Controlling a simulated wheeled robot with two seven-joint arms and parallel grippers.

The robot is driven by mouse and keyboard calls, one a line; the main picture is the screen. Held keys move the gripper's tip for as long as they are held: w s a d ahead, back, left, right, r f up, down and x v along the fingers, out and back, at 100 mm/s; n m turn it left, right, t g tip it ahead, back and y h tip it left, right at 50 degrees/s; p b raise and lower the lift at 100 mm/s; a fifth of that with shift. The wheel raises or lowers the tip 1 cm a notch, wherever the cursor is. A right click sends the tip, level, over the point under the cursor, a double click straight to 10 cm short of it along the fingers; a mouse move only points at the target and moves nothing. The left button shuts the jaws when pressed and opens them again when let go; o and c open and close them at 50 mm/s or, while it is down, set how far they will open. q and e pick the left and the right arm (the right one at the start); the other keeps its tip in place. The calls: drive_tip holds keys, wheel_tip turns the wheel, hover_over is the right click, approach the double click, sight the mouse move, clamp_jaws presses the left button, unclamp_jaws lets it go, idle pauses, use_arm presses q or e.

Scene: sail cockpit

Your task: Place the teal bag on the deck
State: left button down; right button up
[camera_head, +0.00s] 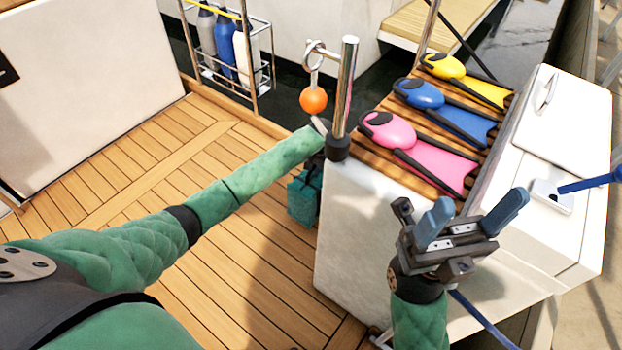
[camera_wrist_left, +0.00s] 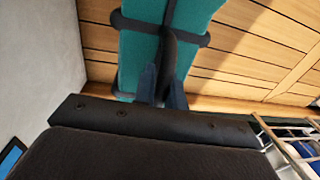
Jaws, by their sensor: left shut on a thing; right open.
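The teal bag (camera_head: 304,198) hangs beside the white cabinet, partly hidden behind its edge and my left arm. In the left wrist view the teal bag (camera_wrist_left: 138,55) shows its dark straps, with my left gripper (camera_wrist_left: 163,92) shut on a dark strap or handle. In the head view the left gripper's fingers are hidden behind the post and cabinet. The wooden deck (camera_head: 140,180) lies below and around the bag; I cannot tell whether the bag touches it. My right gripper (camera_head: 473,222) is open and empty, over the right side of the cabinet.
The white cabinet (camera_head: 350,240) carries a slatted top with pink (camera_head: 425,150), blue (camera_head: 445,110) and yellow (camera_head: 465,80) fins. A metal post (camera_head: 345,90) and an orange ball (camera_head: 313,100) stand near my left arm. A wire rack (camera_head: 262,75) holds bottles. The deck at left is clear.

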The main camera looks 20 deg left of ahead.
sight(312, 175)
use_arm(q)
drive_tip(key=shift+w+a+f, duration=0.15)
drive_tip(key=shift+a, duration=0.15)
wheel_tip(312, 175, down, 4)
drive_tip(key=shift+r+b, duration=0.2)
drive_tip(key=shift+b, duration=0.7)
drive_tip(key=shift+f, duration=0.2)
drive_tip(key=shift+f, duration=0.1)
drive_tip(key=c, duration=1.5)
unclamp_jaws()
drive_tip(key=shift+o, duration=0.2)
